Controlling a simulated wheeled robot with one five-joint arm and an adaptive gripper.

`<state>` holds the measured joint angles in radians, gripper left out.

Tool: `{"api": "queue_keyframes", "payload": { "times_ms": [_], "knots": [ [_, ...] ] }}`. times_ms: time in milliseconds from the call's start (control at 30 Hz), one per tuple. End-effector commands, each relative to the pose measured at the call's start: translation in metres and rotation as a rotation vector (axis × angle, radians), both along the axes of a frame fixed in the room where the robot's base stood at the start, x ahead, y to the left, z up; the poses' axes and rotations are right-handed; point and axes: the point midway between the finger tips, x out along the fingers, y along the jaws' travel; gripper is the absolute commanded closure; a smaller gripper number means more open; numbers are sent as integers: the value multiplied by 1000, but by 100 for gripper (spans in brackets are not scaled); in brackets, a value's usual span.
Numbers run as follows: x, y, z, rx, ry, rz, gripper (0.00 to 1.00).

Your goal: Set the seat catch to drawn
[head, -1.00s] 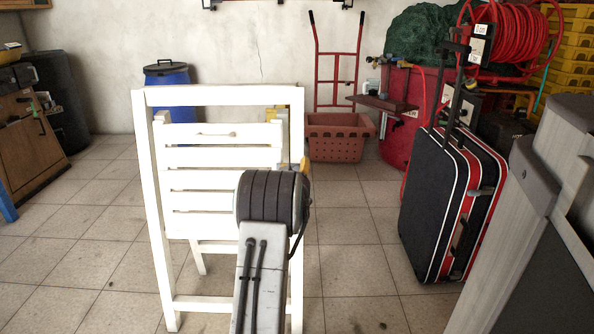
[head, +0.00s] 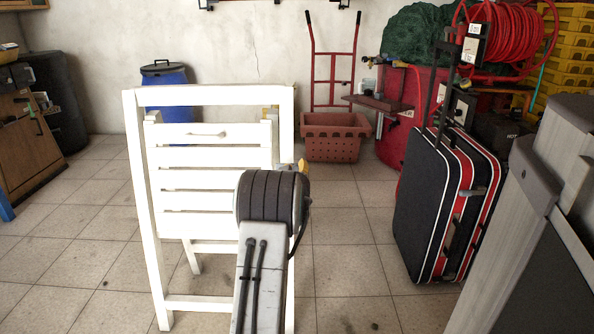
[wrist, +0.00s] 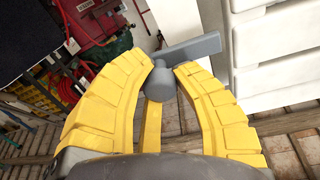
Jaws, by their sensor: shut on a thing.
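A white slatted folding chair (head: 209,99) stands upright in front of me in the head view, its seat folded up. The grey seat catch (wrist: 194,48), a round knob with a flat lever, shows in the wrist view beside the chair's white slats (wrist: 268,52). The lever points right and slightly up in that view. My gripper (wrist: 160,66) has its two yellow fingers shut on the catch's knob. In the head view my arm hides the catch and most of the gripper; only a yellow bit (head: 303,166) shows at the chair's right edge.
A black and red suitcase (head: 425,215) stands to the right, with a grey panel (head: 540,220) nearer me. A pink crate (head: 335,145) and a blue barrel (head: 165,75) stand at the back. The tiled floor between chair and suitcase is clear.

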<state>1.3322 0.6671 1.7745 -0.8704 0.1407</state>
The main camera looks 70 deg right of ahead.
Motion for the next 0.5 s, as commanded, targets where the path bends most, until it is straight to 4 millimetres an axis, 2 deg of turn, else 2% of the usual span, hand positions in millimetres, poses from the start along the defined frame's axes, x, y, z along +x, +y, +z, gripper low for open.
{"api": "queue_keyframes", "payload": {
  "times_ms": [233, 267, 500],
  "knots": [
    [-4, -1, 0, -1, 0, -6, 100],
    [-4, -1, 0, -1, 0, -6, 72],
    [-3, -1, 0, -1, 0, -5, 51]
  ]
}}
